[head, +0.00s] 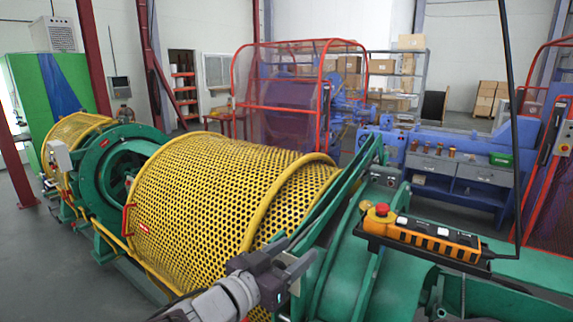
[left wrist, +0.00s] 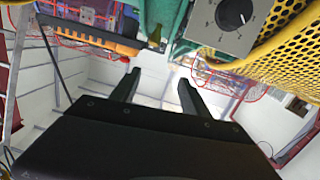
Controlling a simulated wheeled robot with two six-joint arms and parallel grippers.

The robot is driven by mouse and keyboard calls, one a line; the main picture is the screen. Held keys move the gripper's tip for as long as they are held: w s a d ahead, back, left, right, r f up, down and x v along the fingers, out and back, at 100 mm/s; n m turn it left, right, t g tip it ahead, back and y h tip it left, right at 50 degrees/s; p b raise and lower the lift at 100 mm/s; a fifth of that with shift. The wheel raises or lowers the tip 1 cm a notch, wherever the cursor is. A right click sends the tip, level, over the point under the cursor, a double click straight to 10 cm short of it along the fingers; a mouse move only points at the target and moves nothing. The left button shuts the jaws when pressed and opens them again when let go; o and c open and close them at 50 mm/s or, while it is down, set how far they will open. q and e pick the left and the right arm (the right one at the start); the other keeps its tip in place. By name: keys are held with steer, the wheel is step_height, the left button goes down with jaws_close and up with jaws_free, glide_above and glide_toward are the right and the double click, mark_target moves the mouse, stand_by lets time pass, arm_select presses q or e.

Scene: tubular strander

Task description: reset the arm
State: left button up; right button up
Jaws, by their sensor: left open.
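My left arm comes in from the bottom of the head view, and its gripper (head: 296,268) is in front of the yellow perforated guard (head: 215,185) and the green machine housing (head: 345,260). In the left wrist view the two dark fingers of this gripper (left wrist: 158,77) stand apart with nothing between them. A grey control box with a dial (left wrist: 233,18) shows beyond the fingers at the top right of that view, beside yellow mesh. My right gripper is in neither view.
An orange pendant with a red emergency button (head: 425,236) sits on a dark tray at the right, over the green machine. A blue machine (head: 440,165) with red-framed guards stands behind. Open grey floor (head: 35,265) shows at the far left.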

arm_select(q)
steer(key=a+f+n+g+y+p, duration=0.1)
steer(key=a+f+n+g+y, duration=0.5)
steer(key=a+f, duration=1.2)
steer(key=s+f+g+y, duration=0.2)
steer(key=s+f, duration=0.3)
steer(key=s, duration=0.3)
steer(key=s+a+f+n+g+y, duration=0.1)
steer(key=s+f+g+y, duration=0.1)
steer(key=s+f+g, duration=0.2)
steer(key=s, duration=0.3)
steer(key=shift+s+f, duration=0.35)
steer(key=shift+a, duration=0.1)
